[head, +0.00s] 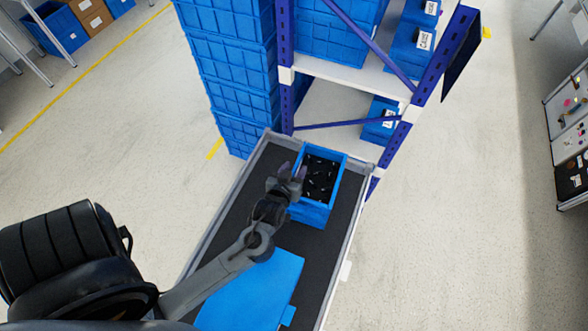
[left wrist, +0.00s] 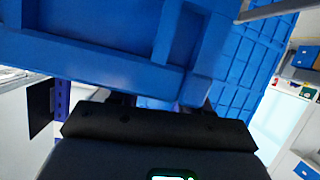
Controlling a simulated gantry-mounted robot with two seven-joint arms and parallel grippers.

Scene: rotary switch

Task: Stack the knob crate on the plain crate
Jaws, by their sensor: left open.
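The knob crate (head: 312,214) is an open blue crate with many small black parts inside. It stands upright on the dark cart top, towards its far end. A flat blue surface (head: 262,287), perhaps the plain crate, lies nearer on the same cart, partly behind my left arm; whether it is open cannot be seen. My left gripper (head: 293,173) is open at the left side of the knob crate, close to its rim. In the left wrist view a blue crate wall (left wrist: 90,55) fills the upper left, right before the gripper, and hides the fingertips. My right gripper is not in view.
The cart (head: 232,205) has a raised grey rim. Just beyond it stand a tall stack of blue crates (head: 232,75) and a shelf with blue uprights (head: 287,60) and braces. The cart top left of the knob crate is bare.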

